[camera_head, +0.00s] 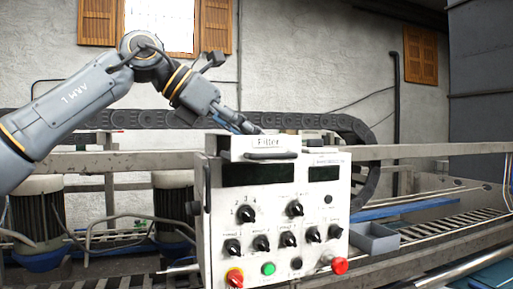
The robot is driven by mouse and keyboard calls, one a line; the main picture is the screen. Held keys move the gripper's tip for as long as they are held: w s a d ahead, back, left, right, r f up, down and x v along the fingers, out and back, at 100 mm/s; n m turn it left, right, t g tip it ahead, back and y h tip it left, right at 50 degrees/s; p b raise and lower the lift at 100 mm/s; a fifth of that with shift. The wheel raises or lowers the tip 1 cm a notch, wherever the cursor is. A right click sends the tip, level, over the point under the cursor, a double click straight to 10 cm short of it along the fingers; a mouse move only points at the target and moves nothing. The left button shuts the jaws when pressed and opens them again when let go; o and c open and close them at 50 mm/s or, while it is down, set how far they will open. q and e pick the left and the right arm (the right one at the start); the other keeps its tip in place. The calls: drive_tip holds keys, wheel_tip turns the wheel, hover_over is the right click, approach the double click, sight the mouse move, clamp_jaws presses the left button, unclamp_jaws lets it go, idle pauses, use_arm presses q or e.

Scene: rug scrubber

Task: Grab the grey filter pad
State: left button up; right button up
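A white control box (275,210) stands in the middle of the view. At its top is a box-like front labelled "Filter" (268,143) with a dark handle (270,156); it looks like a drawer front. The grey filter pad cannot be made out; the inside behind this front is hidden. My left arm comes in from the left, and my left gripper (248,128) points down at the top rear of the Filter front. Its fingertips are small and partly hidden, so I cannot tell whether they hold anything. My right gripper is not in view.
Knobs, a green button (268,269) and a red button (339,265) are on the box's face. A small grey open bin (374,240) is right of the box. A black cable chain (170,119) and metal rails (430,151) run behind.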

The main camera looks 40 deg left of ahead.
use_arm(q)
drive_tip(key=shift+s, duration=0.2)
clamp_jaws()
drive_tip(key=shift+r, duration=0.1)
